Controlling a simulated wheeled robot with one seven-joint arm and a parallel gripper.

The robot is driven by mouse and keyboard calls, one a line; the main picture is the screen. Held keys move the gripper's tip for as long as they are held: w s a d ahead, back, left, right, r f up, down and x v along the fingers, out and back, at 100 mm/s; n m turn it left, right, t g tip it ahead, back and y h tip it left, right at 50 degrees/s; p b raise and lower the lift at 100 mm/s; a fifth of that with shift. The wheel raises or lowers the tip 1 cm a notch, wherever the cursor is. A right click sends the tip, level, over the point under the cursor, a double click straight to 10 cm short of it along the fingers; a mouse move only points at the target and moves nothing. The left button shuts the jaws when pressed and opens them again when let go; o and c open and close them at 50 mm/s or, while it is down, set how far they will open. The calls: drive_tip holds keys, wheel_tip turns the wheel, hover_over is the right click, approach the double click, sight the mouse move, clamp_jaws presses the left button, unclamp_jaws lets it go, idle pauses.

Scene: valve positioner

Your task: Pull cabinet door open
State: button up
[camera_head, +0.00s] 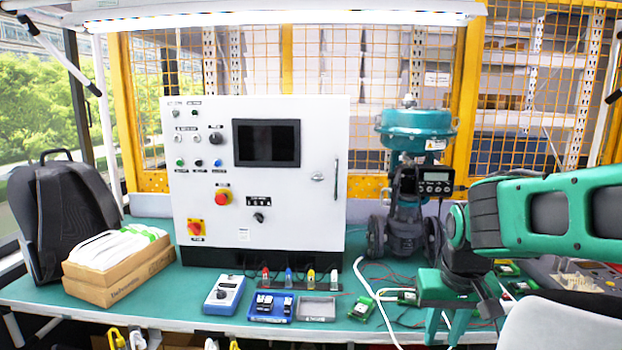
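The white cabinet (215,160) stands upright on the green bench, left of centre. Its front door looks shut. A slim vertical handle (336,178) is near the door's right edge, with a small silver latch (317,177) left of it. My gripper (446,332) hangs low at the right, pointing down over the bench's front. Its two green fingers are apart with nothing seen between them. It is well right of and below the handle, not touching the cabinet.
A teal valve (406,180) with a positioner stands right of the cabinet. A blue meter (224,295), a blue tray (271,307), a grey tray (316,309) and small bottles lie in front of the cabinet. Cables cross the bench. A cardboard box (120,280) and black backpack (75,212) are left.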

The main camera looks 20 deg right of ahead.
drive_tip(key=w+d+r+t+h, duration=0.2)
drive_tip(key=w+d+t, duration=0.1)
drive_tip(key=w, duration=0.6)
drive_tip(key=n+t+h, duration=0.1)
drive_tip(key=n+t, duration=0.2)
drive_tip(key=t, duration=0.9)
approach(337, 172)
drive_tip(key=x, duration=0.8)
drive_tip(key=shift+w, duration=0.3)
clamp_jaws()
